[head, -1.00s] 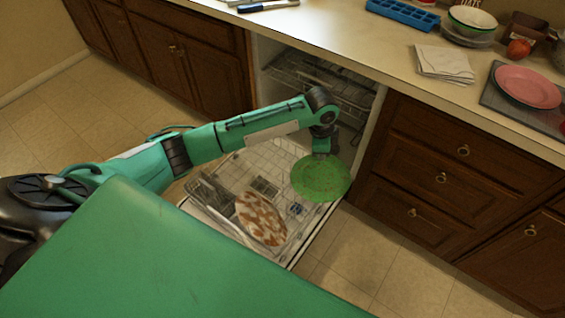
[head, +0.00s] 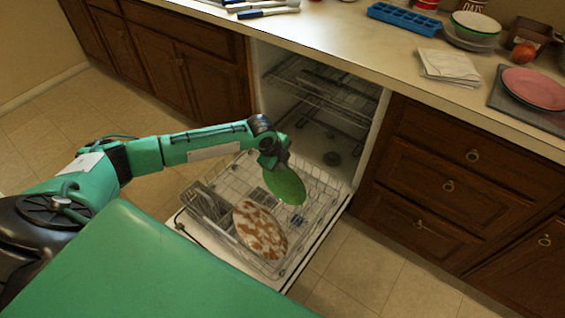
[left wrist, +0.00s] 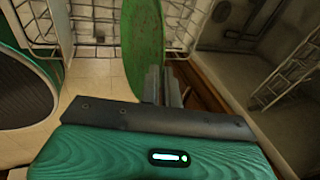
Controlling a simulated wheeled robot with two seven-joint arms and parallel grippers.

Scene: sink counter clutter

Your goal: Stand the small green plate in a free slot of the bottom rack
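The small green plate (head: 284,184) is tilted on edge above the pulled-out bottom rack (head: 318,192) in the head view. My left gripper (head: 272,160) is shut on its upper edge. In the left wrist view the green plate (left wrist: 142,45) stands nearly edge-on at the fingers (left wrist: 163,85), with white rack wires behind it. I cannot tell whether its lower edge touches the rack. A brown-and-white patterned plate (head: 260,230) leans in the rack, nearer the front left. My right gripper is not in view.
The dishwasher door lies open under the rack. The upper rack (head: 320,92) is inside the dishwasher. A grey cutlery basket (head: 205,203) takes up the rack's left side. Drawers (head: 440,185) stand to the right. The rack's right part looks empty.

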